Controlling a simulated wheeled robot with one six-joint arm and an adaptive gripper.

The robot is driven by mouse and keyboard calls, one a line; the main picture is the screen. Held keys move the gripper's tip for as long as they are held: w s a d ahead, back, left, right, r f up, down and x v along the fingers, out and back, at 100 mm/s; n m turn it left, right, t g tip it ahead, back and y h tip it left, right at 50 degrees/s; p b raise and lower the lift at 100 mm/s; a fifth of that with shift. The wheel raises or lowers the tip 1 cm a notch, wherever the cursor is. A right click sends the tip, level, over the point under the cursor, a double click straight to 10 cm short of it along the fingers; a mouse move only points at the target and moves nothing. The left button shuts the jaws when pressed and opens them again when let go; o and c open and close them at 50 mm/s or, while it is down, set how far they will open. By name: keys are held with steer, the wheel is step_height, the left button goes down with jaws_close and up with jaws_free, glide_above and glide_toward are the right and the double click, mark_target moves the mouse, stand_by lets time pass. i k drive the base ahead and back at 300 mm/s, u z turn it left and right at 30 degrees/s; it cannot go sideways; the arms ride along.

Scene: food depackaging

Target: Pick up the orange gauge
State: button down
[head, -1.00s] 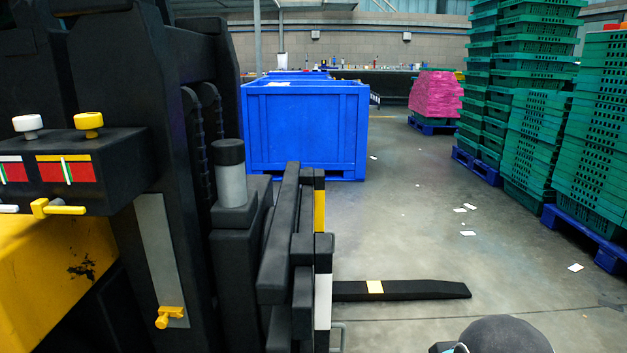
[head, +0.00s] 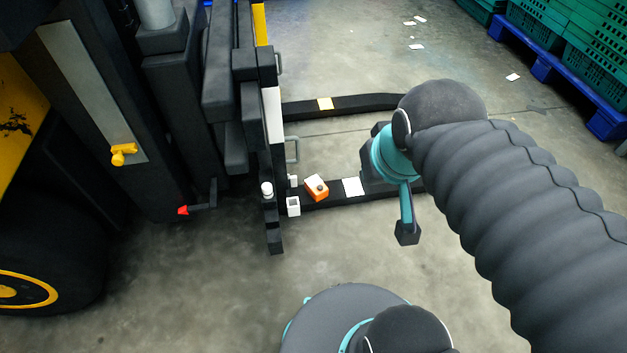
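The orange gauge (head: 316,188) is a small orange block with a dark round spot on its face. It sits on the near black fork (head: 340,193) of the forklift, close to the fork's upright part, left of a white patch. My gripper (head: 406,228) is to the right of the gauge and apart from it. One teal finger with a dark tip shows, pointing down; the other finger is not clear, so I cannot tell how wide it stands. Nothing is seen held in it.
Small white items (head: 293,206) stand just left of the gauge by the forklift mast (head: 245,100). A second fork (head: 355,104) lies farther back. Green crates (head: 575,40) on blue pallets are at the upper right. The floor in front is clear.

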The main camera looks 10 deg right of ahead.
mark_target(311, 183)
steer(key=z, duration=2.55)
steer(key=k, duration=1.05)
steer(key=u, duration=1.4)
steer(key=i, duration=0.5)
